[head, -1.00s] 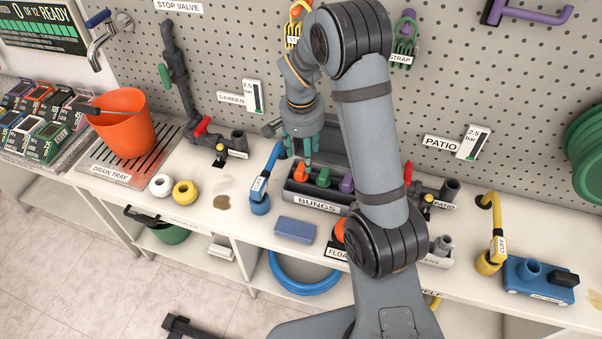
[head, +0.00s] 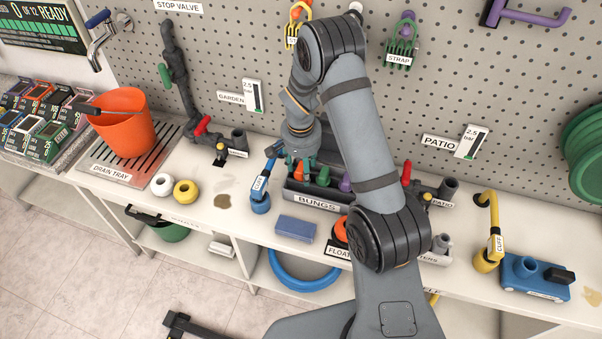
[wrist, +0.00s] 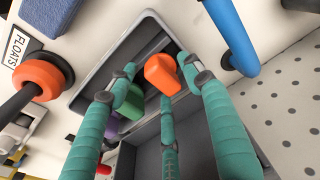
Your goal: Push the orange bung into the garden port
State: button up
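The orange bung (wrist: 162,72) stands in the bungs tray (wrist: 113,63), at the end of its row. My gripper (wrist: 158,68) is open above the tray, its teal fingers spread around the orange bung; clear contact does not show. In the head view my gripper (head: 302,164) is low over the tray's left end and partly hides the orange bung. The green bung (head: 323,176) and purple bung (head: 345,183) sit to its right in the tray. The garden port (head: 238,138) is a dark upright pipe stub to the left, beside a red lever; its mouth looks empty.
A blue pipe tool (head: 260,201) stands just left of the tray. A blue sponge (head: 295,230) and an orange float (head: 341,229) lie in front. White and yellow rings (head: 186,191) lie farther left.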

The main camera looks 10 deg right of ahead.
jog(key=shift+c, duration=1.1)
jog(key=c, duration=0.9)
jog(key=shift+r, duration=0.1)
